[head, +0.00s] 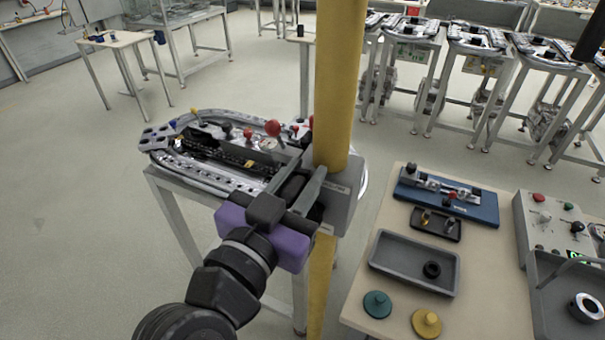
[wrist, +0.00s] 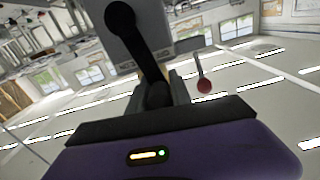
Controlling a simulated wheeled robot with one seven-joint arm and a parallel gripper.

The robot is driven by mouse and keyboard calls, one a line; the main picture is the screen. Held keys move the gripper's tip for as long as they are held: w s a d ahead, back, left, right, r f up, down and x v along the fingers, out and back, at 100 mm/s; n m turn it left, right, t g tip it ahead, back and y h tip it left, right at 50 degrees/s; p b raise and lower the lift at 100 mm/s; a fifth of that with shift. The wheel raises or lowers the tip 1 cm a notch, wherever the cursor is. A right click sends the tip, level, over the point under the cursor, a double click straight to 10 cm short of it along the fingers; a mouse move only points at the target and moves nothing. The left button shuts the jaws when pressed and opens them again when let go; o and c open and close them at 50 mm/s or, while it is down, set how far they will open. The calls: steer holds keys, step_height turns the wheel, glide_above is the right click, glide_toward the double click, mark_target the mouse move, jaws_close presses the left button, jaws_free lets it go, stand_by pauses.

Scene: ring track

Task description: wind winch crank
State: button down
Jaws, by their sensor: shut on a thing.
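The winch is a grey box (head: 345,197) fixed to a yellow post (head: 342,80), at the right end of the ring track. In the wrist view the winch's grey housing (wrist: 152,40) fills the top middle. Its black crank arm (wrist: 133,52) runs from a round hub at upper left down to the grip (wrist: 156,94) at lower right. My gripper (head: 300,188), with its purple body, reaches the winch from the front left. Its fingers stand on both sides of the crank grip and are shut on it. In the head view my gripper hides much of the crank.
The ring track (head: 190,170) on its stand lies just behind and left of my gripper, with red-knobbed levers (head: 272,129) close by. A beige table (head: 375,308) with a grey tray (head: 385,262) stands at right. Floor at left is clear.

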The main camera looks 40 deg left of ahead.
stand_by(0.3)
steer(key=d, duration=0.1)
steer(key=d+b, duration=0.1)
steer(key=b, duration=0.1)
steer(key=shift+w+d+f, duration=0.25)
steer(key=shift+w+d, duration=0.1)
steer(key=shift+d, duration=0.05)
steer(key=shift+d+b, duration=0.3)
steer(key=shift+d, duration=0.1)
steer(key=shift+r, duration=0.1)
steer(key=c, duration=1.2)
jaws_free()
steer(key=b+v, duration=0.1)
steer(key=v, duration=0.6)
steer(key=shift+s+b, duration=0.35)
steer(key=shift+b, duration=0.05)
